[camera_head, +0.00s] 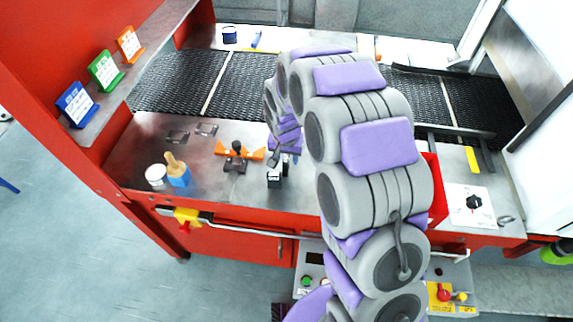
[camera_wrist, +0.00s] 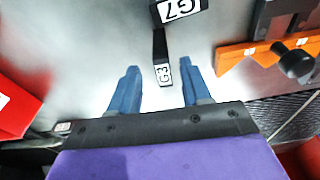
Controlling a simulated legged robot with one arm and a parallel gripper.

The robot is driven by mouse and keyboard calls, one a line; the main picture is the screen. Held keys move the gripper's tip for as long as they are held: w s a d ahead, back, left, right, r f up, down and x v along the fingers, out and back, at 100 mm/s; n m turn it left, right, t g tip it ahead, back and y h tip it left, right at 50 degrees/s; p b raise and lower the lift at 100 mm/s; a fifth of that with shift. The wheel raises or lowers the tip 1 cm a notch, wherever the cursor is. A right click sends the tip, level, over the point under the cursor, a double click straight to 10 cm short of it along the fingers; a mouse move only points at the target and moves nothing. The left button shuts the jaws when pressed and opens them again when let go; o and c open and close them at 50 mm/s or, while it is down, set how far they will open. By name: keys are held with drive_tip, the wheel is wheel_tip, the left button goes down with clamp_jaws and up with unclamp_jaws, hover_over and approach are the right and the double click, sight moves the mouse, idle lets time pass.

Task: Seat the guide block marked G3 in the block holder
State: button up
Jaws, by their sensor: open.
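The guide block marked G3 (camera_wrist: 162,72) is a narrow black block with a white label. In the wrist view it shows between my gripper's two blue fingers, with a gap on each side. My gripper (camera_wrist: 160,80) is open and empty; its height over the block is unclear. In the head view my gripper (camera_head: 277,158) is over the front table, partly hidden by my arm. A second block, marked G7 (camera_wrist: 180,9), is just beyond G3. An orange and black fixture (camera_head: 240,153), likely the block holder, stands left of my gripper; it also shows at right in the wrist view (camera_wrist: 262,50).
A blue cup with a brush (camera_head: 179,178) and a white roll (camera_head: 156,174) stand at the table's left. The black mesh belt (camera_head: 250,85) runs behind. A red box (camera_head: 437,190) and a white plate with a black knob (camera_head: 474,203) are at right.

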drive_tip(key=f, duration=0.5)
drive_tip(key=shift+w+a+b, duration=0.3)
drive_tip(key=shift+w+b, duration=0.1)
drive_tip(key=shift+d, duration=0.15)
drive_tip(key=shift+c, duration=0.2)
drive_tip(key=shift+d, duration=0.15)
drive_tip(key=c, duration=0.3)
drive_tip(key=shift+a, duration=0.2)
clamp_jaws()
